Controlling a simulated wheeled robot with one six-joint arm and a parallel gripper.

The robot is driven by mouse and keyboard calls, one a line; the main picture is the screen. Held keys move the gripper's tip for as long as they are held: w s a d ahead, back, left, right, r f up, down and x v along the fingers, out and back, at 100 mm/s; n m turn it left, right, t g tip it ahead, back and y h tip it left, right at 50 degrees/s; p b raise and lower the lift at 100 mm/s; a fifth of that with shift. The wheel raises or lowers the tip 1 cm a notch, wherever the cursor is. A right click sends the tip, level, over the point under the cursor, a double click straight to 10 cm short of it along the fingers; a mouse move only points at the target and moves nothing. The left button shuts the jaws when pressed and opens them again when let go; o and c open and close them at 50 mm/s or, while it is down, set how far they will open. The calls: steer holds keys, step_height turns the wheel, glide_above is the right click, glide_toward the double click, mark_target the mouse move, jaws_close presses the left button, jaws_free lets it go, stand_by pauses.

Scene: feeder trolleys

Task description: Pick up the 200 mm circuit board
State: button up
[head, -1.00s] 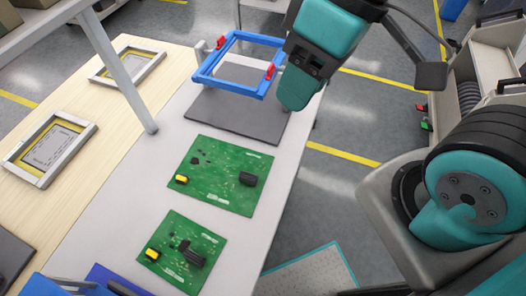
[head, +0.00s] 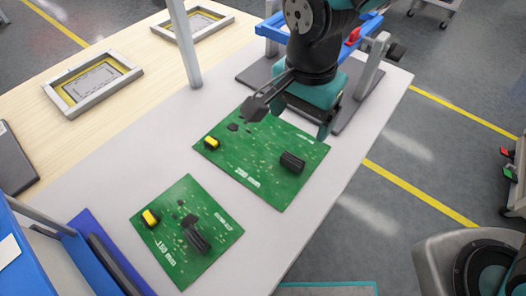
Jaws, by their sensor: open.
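The 200 mm circuit board (head: 255,160) lies flat on the light grey tabletop, green with a yellow part near its left corner, a black ribbed block at its right and "200 mm" printed near its front edge. My gripper (head: 291,119) is open and empty at the board's far edge, pointing down. It covers part of that edge from view. I cannot tell how high the fingertips are above the board. A smaller green board (head: 180,250) with its own yellow and black parts lies nearer, to the front left.
A blue frame with red clamps (head: 270,31) stands on a dark plate (head: 350,112) behind my gripper. A grey post (head: 185,45) rises left of it. Two framed panels (head: 93,81) lie on the wooden surface at left. Blue equipment (head: 85,262) fills the front left.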

mark_target(292, 159)
step_height(292, 159, down, 14)
steer(key=shift+w+a+f+b, duration=0.1)
steer(key=shift+a+b, duration=0.05)
steer(key=shift+b, duration=0.15)
steer(key=c, duration=1.3)
steer(key=shift+r, duration=0.2)
